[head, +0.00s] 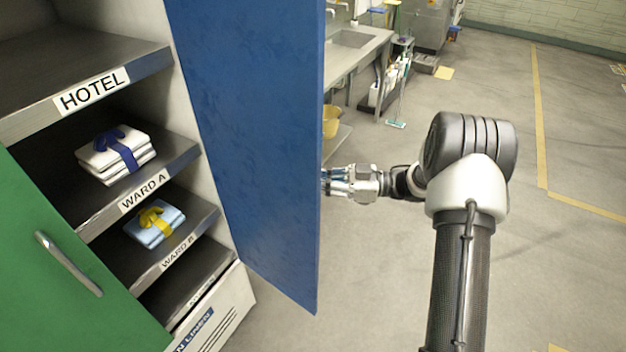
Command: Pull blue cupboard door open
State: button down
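The blue cupboard door (250,140) stands swung open, its free edge toward the middle of the head view. Its inner or outer handle is not visible. My gripper (326,183) is at the right of the door's free edge, partly hidden behind the door. The fingertips are out of sight behind it, so I cannot tell whether they hold a handle. The cupboard's shelves (190,155) are exposed to the left of the door.
A green door (60,270) with a metal handle (68,263) covers the lower left of the cupboard. Folded white linen (100,158) and light blue linen (150,232) lie on shelves. A sink bench (350,50) and yellow bucket (331,120) stand beyond. Floor at right is clear.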

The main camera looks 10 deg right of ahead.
jog(key=shift+s+f, duration=0.1)
jog(key=shift+f, duration=0.05)
jog(key=c, duration=1.9)
grip_release()
jog(key=shift+d, duration=0.25)
jog(key=o, duration=0.3)
jog(key=shift+a, duration=0.1)
jog(key=v, duration=1.2)
